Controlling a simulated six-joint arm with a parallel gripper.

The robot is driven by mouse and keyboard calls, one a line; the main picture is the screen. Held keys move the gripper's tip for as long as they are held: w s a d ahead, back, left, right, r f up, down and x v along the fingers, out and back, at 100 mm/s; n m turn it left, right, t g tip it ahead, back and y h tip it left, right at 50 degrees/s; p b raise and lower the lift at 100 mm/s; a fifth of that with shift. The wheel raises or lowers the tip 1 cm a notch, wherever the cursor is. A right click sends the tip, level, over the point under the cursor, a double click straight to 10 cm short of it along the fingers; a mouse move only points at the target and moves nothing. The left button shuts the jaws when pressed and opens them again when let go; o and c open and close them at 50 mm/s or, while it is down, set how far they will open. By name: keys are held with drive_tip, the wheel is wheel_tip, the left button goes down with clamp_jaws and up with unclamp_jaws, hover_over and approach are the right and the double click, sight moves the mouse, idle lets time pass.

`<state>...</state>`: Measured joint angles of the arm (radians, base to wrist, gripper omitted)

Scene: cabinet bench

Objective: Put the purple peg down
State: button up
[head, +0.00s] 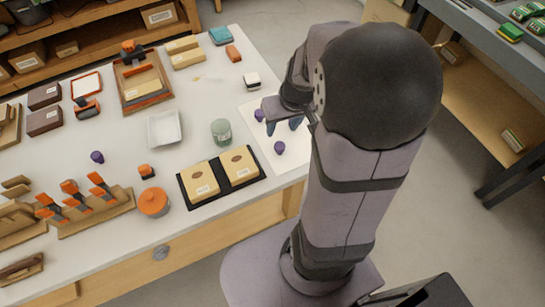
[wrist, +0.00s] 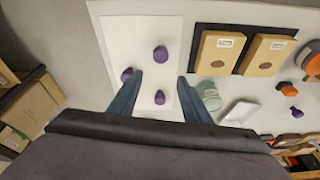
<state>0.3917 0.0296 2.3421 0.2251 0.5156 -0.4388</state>
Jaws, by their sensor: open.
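Purple pegs rest on a white mat (head: 252,108); the mat also shows in the wrist view (wrist: 115,40). In the wrist view one purple peg (wrist: 160,98) is in the gap between my fingers, another (wrist: 160,54) is beyond the fingertips, and a third (wrist: 127,74) is beside the left fingertip. The head view shows two of them, an upper peg (head: 259,115) and a lower peg (head: 279,147); my arm hides part of the mat. My gripper (head: 283,126) is open over the mat, its fingers apart (wrist: 160,76). I cannot tell whether a finger touches a peg.
A black tray (head: 184,198) with two tan boxes lies left of the mat. A green jar (head: 221,132) and a white dish (head: 165,128) stand nearby. Another purple peg (head: 97,157) is farther left. A white-and-black block (head: 252,80) sits above the mat.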

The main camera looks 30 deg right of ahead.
drive_tip(key=s+a+f+n+g, duration=0.1)
drive_tip(key=s+a+f+g, duration=0.1)
drive_tip(key=s+a, duration=0.8)
drive_tip(key=shift+s+a+n+g, duration=0.3)
drive_tip(key=shift+s+a+g, duration=0.05)
drive_tip(key=shift+s+g, duration=0.25)
drive_tip(key=shift+w, duration=0.1)
wheel_tip(320, 180, up, 3)
drive_tip(key=p, duration=0.3)
drive_tip(key=shift+r, duration=0.1)
